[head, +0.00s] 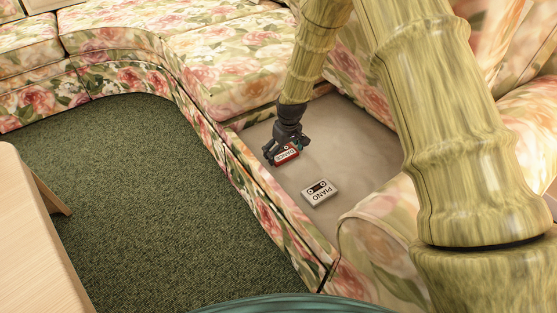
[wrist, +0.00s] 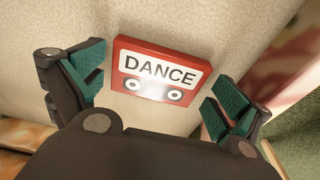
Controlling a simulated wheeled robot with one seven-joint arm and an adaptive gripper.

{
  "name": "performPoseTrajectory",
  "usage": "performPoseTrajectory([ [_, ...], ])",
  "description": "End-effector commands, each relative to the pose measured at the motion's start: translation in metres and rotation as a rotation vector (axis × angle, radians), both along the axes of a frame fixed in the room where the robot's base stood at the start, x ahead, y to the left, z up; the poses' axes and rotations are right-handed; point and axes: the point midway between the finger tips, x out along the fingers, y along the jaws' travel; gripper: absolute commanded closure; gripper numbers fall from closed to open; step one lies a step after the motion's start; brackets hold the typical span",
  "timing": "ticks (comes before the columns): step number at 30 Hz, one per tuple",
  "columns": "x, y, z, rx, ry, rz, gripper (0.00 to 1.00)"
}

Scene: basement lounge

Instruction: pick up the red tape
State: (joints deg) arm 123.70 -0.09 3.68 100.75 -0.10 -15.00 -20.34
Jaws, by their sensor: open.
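The red tape (head: 287,154) is a flat red cassette with a white label reading DANCE. It lies on the beige sofa platform where no cushion sits. In the wrist view the red tape (wrist: 152,71) lies between and slightly beyond my open fingers. My gripper (head: 277,155) is right over it in the head view and hides part of it. In the wrist view my gripper (wrist: 155,97) has a teal-padded finger on each side of the tape, with a gap on both sides.
A white tape (head: 319,192) labelled PIANO lies on the same beige surface (head: 355,135), nearer the camera. The floral sofa edge (head: 262,192) borders it on the left, and a floral armrest (head: 375,230) is near. A wooden table (head: 30,240) stands on the green carpet (head: 130,170).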

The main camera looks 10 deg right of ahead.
Motion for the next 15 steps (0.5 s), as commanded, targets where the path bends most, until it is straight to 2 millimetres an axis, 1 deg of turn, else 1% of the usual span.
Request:
performPoseTrajectory([
  [7,0.0005,-0.0001,-0.0003,0.001,-0.001,-0.001,0.00],
  [11,0.0004,-0.0001,-0.0004,0.001,-0.001,-0.001,0.24],
  [12,0.0004,-0.0001,-0.0004,0.001,-0.001,-0.001,0.31],
  [13,0.0004,-0.0001,-0.0004,0.001,-0.001,-0.001,0.35],
  [15,0.0005,0.0000,-0.0004,0.001,-0.001,-0.001,0.35],
])
